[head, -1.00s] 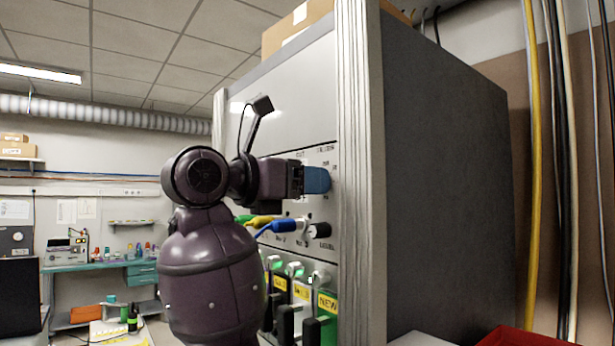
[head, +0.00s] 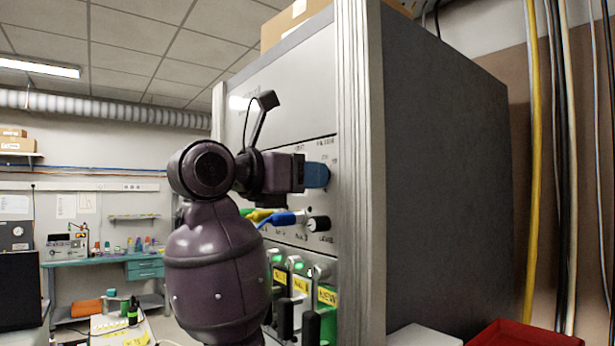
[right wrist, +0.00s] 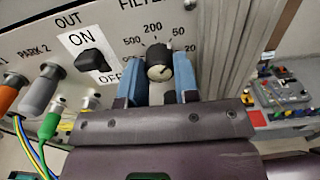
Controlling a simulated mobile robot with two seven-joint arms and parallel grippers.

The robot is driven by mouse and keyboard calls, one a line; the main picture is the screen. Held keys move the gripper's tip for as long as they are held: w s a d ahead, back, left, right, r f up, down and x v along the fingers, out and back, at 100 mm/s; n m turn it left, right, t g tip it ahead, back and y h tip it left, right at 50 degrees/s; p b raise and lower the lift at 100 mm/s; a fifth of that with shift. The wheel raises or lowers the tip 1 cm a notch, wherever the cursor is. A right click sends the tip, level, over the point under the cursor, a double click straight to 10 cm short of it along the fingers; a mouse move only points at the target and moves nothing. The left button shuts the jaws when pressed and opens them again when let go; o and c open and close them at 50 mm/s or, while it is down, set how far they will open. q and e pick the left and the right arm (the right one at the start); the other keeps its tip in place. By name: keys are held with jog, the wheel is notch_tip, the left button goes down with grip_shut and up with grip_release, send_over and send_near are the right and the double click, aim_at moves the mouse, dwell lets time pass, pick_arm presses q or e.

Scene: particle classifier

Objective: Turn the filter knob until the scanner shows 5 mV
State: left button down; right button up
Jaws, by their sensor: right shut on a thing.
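The filter knob (right wrist: 159,62) is a dark round knob with a pale face, below the partly cut-off FILTER label in the right wrist view. Printed values, including 500, 200, 50 and 20, surround it. Its exact setting is hard to read. My right gripper (right wrist: 160,78) has a blue finger on each side of the knob and is shut on it. In the head view, the right gripper's blue fingers (head: 317,176) are against the cabinet's front panel and hide the knob. I cannot make out a scanner reading in either view. My left gripper is not in view.
Below in the head view are a blue plug (head: 284,218), a black knob (head: 319,224) and several levers. A metal post (head: 360,170) edges the panel. A red bin (head: 525,335) is lower right.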

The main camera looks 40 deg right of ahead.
pick_arm(q)
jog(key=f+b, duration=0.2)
jog(key=b, duration=0.1)
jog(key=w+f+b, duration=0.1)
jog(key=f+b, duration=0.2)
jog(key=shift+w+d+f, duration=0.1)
pick_arm(e)
jog(key=m, duration=0.8)
jog(key=shift+w+m, duration=0.1)
jog(key=shift+m, duration=0.3)
pick_arm(q)
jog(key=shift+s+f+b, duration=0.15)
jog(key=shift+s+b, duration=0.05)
jog(key=shift+b, duration=0.1)
pick_arm(e)
jog(key=shift+r, duration=0.1)
jog(key=o, duration=0.9)
jog(key=shift+o, duration=0.2)
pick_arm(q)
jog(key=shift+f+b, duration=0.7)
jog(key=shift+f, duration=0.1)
pick_arm(e)
jog(key=w+a, duration=0.1)
jog(key=a, duration=0.9)
jog(key=shift+a, duration=0.4)
